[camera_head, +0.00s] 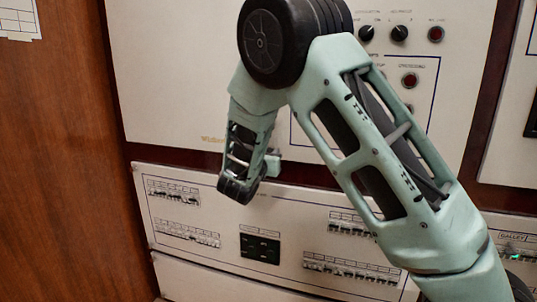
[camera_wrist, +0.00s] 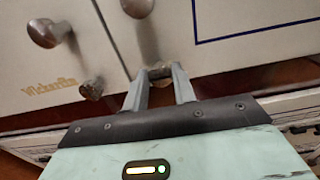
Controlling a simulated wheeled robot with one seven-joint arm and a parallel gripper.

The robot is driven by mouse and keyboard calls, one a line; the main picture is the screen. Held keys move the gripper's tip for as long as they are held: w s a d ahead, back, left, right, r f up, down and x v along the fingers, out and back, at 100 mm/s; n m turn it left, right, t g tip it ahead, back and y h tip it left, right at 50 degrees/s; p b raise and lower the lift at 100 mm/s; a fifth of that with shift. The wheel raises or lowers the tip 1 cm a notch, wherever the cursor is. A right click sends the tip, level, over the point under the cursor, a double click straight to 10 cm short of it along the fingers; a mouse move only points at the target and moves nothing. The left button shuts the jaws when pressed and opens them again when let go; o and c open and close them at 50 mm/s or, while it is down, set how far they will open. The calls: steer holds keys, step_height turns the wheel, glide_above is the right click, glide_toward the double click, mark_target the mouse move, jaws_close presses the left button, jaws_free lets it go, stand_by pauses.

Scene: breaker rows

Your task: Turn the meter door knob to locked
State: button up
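My gripper (camera_wrist: 161,73) reaches up to the lower edge of a pale cabinet front in the wrist view. A small brownish metal piece, perhaps a knob (camera_wrist: 160,73), shows between its fingertips. I cannot tell whether the fingers press on it. A similar small knob (camera_wrist: 90,89) sits to the left. Two larger rounded metal knobs show higher up, one at the left (camera_wrist: 46,33) and one at the top (camera_wrist: 137,7). No label shows which is the meter door knob. In the head view, my arm hides the gripper's fingers and that knob.
In the head view, a breaker panel (camera_head: 300,222) with several switch rows and a dark socket (camera_head: 260,247) lies below. Black rotary knobs (camera_head: 399,33) and red lamps (camera_head: 410,80) are at the upper right. A wooden surface (camera_head: 65,150) stands at the left.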

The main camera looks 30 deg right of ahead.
steer(key=shift+f+m+b, duration=0.15)
steer(key=shift+m+b, duration=0.25)
steer(key=shift+b, duration=0.3)
steer(key=m+b, duration=0.8)
steer(key=b, duration=0.6)
steer(key=m+b, duration=0.9)
steer(key=b, duration=0.6)
steer(key=shift+s+d+f, duration=0.1)
steer(key=shift+s+d, duration=0.05)
steer(key=o, duration=1)
